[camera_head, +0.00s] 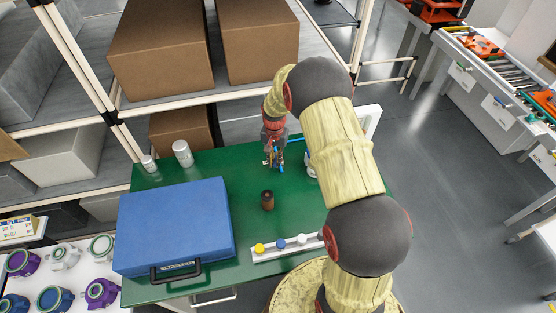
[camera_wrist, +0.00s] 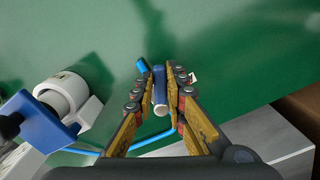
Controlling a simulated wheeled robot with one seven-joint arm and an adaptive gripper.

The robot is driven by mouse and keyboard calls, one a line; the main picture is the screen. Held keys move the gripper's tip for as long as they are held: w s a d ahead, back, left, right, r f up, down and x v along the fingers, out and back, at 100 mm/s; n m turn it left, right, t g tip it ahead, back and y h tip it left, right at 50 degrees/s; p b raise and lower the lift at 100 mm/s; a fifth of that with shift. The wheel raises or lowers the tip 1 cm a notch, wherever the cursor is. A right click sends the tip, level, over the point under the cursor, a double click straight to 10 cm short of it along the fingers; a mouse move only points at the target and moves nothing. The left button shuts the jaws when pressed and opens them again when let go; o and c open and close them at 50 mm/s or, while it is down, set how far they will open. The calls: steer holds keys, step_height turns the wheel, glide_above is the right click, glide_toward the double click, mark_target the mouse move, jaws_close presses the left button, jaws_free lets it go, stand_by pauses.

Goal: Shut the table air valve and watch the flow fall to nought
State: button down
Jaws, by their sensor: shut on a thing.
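My gripper (camera_head: 273,155) is low over the back edge of the green table. In the wrist view, its fingers (camera_wrist: 160,88) are closed from both sides on a slim blue part with a pale round end (camera_wrist: 159,92), which looks like the table air valve. A bright blue air hose (camera_wrist: 150,143) runs beside it, and a short blue end shows past the left finger. The fingers hide most of the valve, so its open or shut position cannot be told. No readable flow display shows.
A white cylinder with a blue block (camera_wrist: 58,100) stands left of the fingers in the wrist view. On the green table (camera_head: 215,168) are a blue case (camera_head: 175,225), a brown cylinder (camera_head: 267,200), two white containers (camera_head: 182,153) and a strip with coloured buttons (camera_head: 283,245). Shelves with boxes stand behind.

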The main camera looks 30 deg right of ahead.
steer(key=m, duration=0.2)
steer(key=w+a+m, duration=0.1)
steer(key=w+m, duration=0.1)
steer(key=m, duration=0.1)
steer(key=shift+a+m, duration=0.15)
steer(key=shift+m, duration=0.15)
steer(key=m, duration=0.1)
steer(key=w+m, duration=0.1)
steer(key=m, duration=0.1)
steer(key=shift+w+a, duration=0.15)
steer(key=shift+w, duration=0.05)
steer(key=shift+w+m, duration=0.35)
steer(key=shift+m, duration=0.5)
steer(key=shift+w+m, duration=0.3)
steer(key=shift+m, duration=0.55)
steer(key=c, duration=1.9)
jaws_free()
steer(key=shift+o, duration=0.5)
step_height(320, 180, up, 12)
